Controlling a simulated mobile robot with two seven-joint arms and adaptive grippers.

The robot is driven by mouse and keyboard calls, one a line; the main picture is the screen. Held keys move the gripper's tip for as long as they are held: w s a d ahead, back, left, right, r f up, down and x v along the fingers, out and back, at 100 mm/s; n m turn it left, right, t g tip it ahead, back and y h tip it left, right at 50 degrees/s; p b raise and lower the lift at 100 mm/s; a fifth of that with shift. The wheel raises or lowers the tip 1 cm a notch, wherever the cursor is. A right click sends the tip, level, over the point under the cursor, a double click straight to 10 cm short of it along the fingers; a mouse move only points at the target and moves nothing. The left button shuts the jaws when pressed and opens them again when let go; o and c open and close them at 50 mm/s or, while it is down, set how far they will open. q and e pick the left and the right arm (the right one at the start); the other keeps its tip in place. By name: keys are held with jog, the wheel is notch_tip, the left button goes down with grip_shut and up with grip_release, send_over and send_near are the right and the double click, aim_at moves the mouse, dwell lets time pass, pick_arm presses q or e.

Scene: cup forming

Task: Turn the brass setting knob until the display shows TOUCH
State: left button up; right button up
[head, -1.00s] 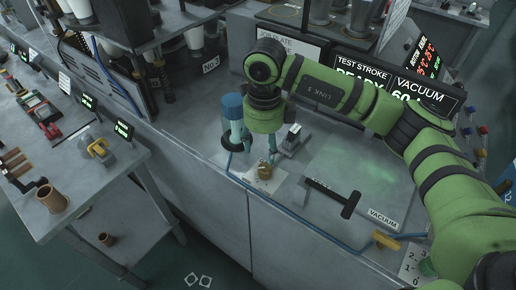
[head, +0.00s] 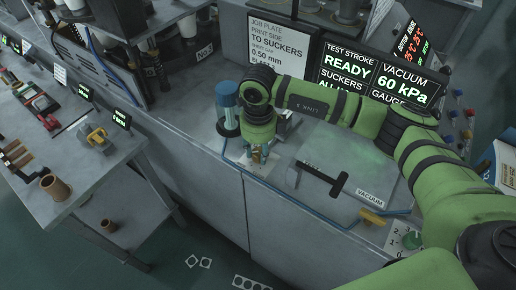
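The test stroke display (head: 346,72) reads READY, with SUCKERS and a partly hidden word below. The brass setting knob (head: 258,156) sits on a pale plate (head: 262,168) near the front edge of the bench. It is small and mostly hidden by my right gripper (head: 260,155). The gripper points down over the knob, with its fingertips at or around it. I cannot tell whether the fingers touch or grip it. My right arm comes in from the right. My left gripper is not in view.
A blue-capped cylinder (head: 227,104) stands close left of my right gripper. A vacuum display (head: 402,84) reads 60 kPa. A side table (head: 85,165) with tools and cups stands at left.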

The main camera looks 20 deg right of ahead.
jog(key=shift+w+a, duration=0.1)
jog(key=shift+m+b, duration=1.5)
jog(key=shift+m, duration=0.3)
jog(key=m+b, duration=0.2)
jog(key=m, duration=0.1)
jog(key=shift+w, duration=0.1)
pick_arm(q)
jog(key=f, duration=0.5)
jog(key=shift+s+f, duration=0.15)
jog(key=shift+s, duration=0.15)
pick_arm(e)
jog(key=shift+r+m, duration=0.15)
jog(key=shift+m, duration=0.45)
jog(key=shift+r, duration=0.1)
jog(key=o, duration=1.1)
jog(key=shift+o, duration=0.2)
jog(key=shift+w, duration=0.1)
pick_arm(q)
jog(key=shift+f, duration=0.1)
pick_arm(e)
jog(key=shift+f, duration=0.2)
